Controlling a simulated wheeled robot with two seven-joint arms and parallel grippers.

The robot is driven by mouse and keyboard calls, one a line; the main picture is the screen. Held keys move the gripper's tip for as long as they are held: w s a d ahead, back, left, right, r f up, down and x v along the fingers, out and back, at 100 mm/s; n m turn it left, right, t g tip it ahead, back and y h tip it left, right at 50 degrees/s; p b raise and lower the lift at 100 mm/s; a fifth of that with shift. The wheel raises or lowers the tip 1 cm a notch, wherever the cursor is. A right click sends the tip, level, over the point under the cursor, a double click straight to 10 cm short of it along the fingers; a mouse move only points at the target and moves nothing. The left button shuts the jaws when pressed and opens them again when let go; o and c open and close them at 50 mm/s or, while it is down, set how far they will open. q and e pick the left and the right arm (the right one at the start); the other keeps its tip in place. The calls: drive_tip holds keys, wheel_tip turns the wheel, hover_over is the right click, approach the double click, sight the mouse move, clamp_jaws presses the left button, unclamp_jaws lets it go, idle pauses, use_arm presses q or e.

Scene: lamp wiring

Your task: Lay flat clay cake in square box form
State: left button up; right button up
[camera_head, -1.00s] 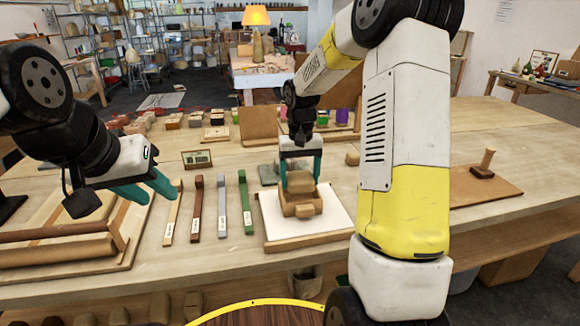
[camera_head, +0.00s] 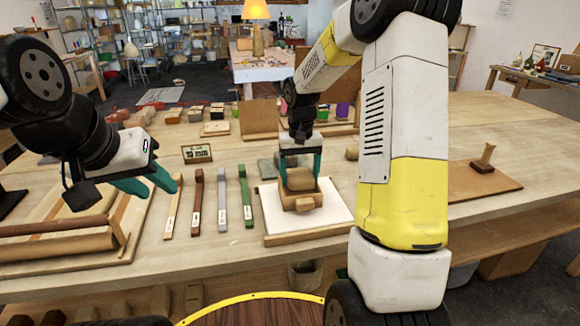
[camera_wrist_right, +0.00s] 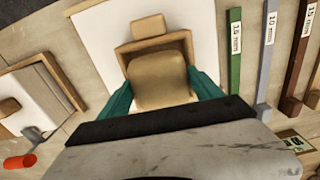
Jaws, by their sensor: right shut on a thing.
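My right gripper (camera_head: 300,168) is shut on the flat tan clay cake (camera_head: 301,184), its teal fingers on either side of it. The cake also shows between the fingers in the right wrist view (camera_wrist_right: 160,80). It is at the opening of the square wooden box form (camera_head: 296,204), overlapping the form in the head view. In the right wrist view the form's wall (camera_wrist_right: 152,46) shows beyond the cake; I cannot tell how deep the cake sits. The form stands on a white board (camera_head: 335,205). My left gripper (camera_head: 152,186) is open and empty, left of the thickness strips.
Labelled strips, including a green one (camera_head: 246,195) and a grey one (camera_head: 221,200), lie left of the board. A rolling pin (camera_head: 55,248) lies on a board at the left. A wooden board with a handled tool (camera_head: 484,160) is at the right.

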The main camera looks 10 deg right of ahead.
drive_tip(key=shift+f, duration=0.15)
drive_tip(key=o, duration=2)
wheel_tip(320, 180, up, 7)
drive_tip(key=shift+f, duration=0.15)
drive_tip(key=shift+s+r, duration=0.1)
drive_tip(key=shift+r, duration=0.55)
drive_tip(key=s+r+t, duration=0.2)
drive_tip(key=s+r, duration=0.1)
drive_tip(key=s, duration=0.5)
drive_tip(key=s+a+r+t+y, duration=0.1)
drive_tip(key=s+r+t, duration=0.1)
drive_tip(key=s, duration=0.6)
drive_tip(key=s+a+r+t+y, duration=0.1)
drive_tip(key=s+r, duration=0.3)
drive_tip(key=s, duration=0.4)
drive_tip(key=shift+a+r+n+t, duration=0.1)
drive_tip(key=shift+r+n+t, duration=0.2)
drive_tip(key=shift+t, duration=0.3)
